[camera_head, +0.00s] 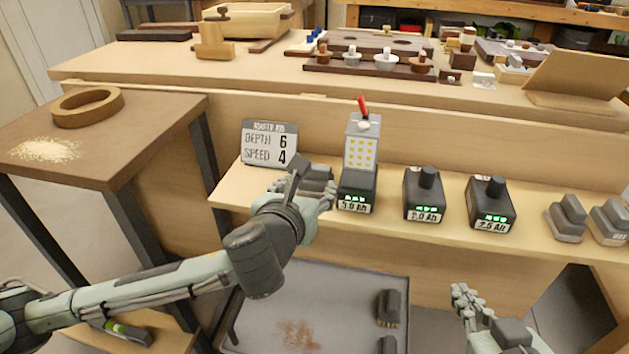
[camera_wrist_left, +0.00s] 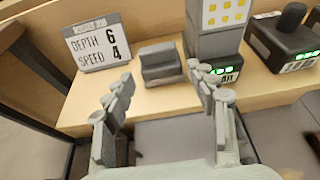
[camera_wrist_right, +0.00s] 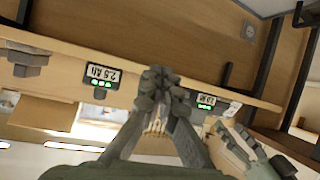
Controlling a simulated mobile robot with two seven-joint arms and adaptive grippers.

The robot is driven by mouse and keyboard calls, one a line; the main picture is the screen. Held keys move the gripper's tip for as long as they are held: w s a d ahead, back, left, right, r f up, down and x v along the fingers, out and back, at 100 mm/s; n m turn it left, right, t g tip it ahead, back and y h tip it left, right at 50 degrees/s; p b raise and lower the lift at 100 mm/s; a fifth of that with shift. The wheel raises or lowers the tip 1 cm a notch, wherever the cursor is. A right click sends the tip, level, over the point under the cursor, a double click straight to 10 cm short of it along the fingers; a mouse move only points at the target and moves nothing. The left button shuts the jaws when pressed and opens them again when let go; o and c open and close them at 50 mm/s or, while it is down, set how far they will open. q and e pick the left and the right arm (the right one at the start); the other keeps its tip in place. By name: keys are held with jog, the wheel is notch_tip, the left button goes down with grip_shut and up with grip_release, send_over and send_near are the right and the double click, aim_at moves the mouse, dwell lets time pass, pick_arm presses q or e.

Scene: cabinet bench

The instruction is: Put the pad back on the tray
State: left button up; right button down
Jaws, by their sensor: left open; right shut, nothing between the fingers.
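A grey stepped block, which may be the pad, sits on the shelf between the sign and the 5.0 Ah battery; it shows in the head view (camera_head: 316,173) and, unobstructed, in the left wrist view (camera_wrist_left: 160,64). My left gripper (camera_head: 308,192) is open in front of it, its fingers (camera_wrist_left: 164,85) spread on either side of the block's near face and empty. A grey tray-like surface (camera_head: 345,285) with a brown dusty patch lies below the shelf. My right gripper (camera_head: 468,300) is shut and empty at the lower right; it also shows in the right wrist view (camera_wrist_right: 160,88).
The sign (camera_head: 270,143) stands left of the block. Batteries (camera_head: 423,195) (camera_head: 490,203) and two grey stepped blocks (camera_head: 567,218) (camera_head: 609,222) line the shelf. Dark bristled items (camera_head: 391,307) lie on the tray's right side. A side table (camera_head: 150,150) holds a wooden ring.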

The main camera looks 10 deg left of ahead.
aim_at(315, 170)
pick_arm(q)
jog(key=x, duration=0.2)
jog(key=b+x, duration=0.1)
jog(key=x, duration=0.1)
jog(key=r+x, duration=0.1)
jog(key=x, duration=0.2)
jog(key=shift+w+a, duration=0.15)
jog(key=shift+w+f, duration=0.1)
jog(key=shift+w, duration=0.15)
pick_arm(e)
jog(key=w+a+r+t+y, duration=0.1)
jog(key=a+r+t+y, duration=0.1)
jog(key=r, duration=0.5)
jog(key=shift+a+t+y, duration=0.3)
jog(key=shift+a+t, duration=0.5)
jog(key=shift+a, duration=0.35)
pick_arm(q)
jog(key=shift+c, duration=0.5)
pick_arm(e)
jog(key=shift+w+r, duration=0.1)
pick_arm(q)
jog(key=c, duration=0.8)
jog(key=shift+c, duration=0.2)
